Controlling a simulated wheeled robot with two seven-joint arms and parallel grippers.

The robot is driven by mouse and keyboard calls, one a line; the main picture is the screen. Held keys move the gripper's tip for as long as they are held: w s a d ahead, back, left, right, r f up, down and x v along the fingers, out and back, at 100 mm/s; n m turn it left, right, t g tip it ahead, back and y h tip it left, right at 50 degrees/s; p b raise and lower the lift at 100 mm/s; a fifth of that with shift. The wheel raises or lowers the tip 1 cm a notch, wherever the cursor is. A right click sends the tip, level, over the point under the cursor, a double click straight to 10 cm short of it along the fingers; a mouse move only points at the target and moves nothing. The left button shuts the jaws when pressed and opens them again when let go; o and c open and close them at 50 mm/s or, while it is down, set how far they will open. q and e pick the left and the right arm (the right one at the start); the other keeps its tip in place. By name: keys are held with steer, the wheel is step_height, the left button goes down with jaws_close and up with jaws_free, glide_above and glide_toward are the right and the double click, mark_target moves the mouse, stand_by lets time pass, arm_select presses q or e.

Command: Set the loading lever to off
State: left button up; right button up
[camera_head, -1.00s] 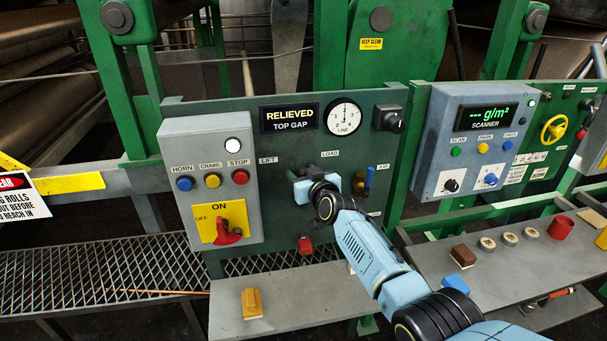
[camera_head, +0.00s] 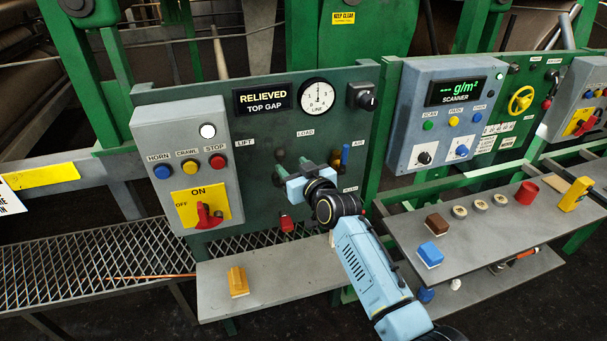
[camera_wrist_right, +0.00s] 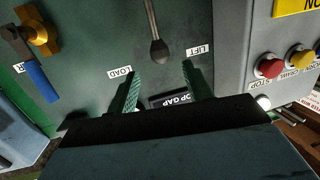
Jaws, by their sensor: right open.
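The loading lever (camera_wrist_right: 153,28) is a thin rod with a dark knob, seen in the right wrist view between the LOAD (camera_wrist_right: 120,72) and LIFT (camera_wrist_right: 198,48) labels. In the head view its dark knob (camera_head: 280,154) shows just above my gripper, and the rest is hidden by it. My right gripper (camera_head: 292,168) is open in front of the green panel. In the wrist view its two fingers (camera_wrist_right: 161,72) are apart with nothing between them, and the knob lies just beyond their tips. My left gripper is not in view.
A blue-handled AIR valve (camera_head: 345,155) is close to the right of my gripper. A red knob (camera_head: 286,223) is below it. The grey switch box (camera_head: 150,130) stands to the left. A shelf (camera_head: 290,268) with a yellow block (camera_head: 238,282) juts out below.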

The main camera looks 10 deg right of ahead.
steer(key=shift+v, duration=2.45)
steer(key=s+d+f+g+h+b, duration=0.15)
steer(key=s+f, duration=0.45)
steer(key=f, duration=0.8)
steer(key=s+d+f+m+g+b, duration=0.1)
steer(key=s+d+f+g+b, duration=0.15)
steer(key=s+f, duration=0.75)
steer(key=s+d+f+g+h+b, duration=0.1)
steer(key=s+f+g+b, duration=0.15)
steer(key=f, duration=1.45)
steer(key=s+d+f+g+b, duration=0.2)
steer(key=s+f, duration=0.6)
steer(key=s, duration=0.5)
steer(key=s+d+f+g+h+b, duration=0.1)
steer(key=s+d+f+g+b, duration=0.2)
steer(key=s+f, duration=0.5)
steer(key=s+d+f+g+h+b, duration=0.1)
steer(key=s+f, duration=0.8)
steer(key=s, duration=0.9)
steer(key=shift+d+g+b, duration=0.9)
steer(key=shift+d+g, duration=0.15)
steer(key=shift+f, duration=0.1)
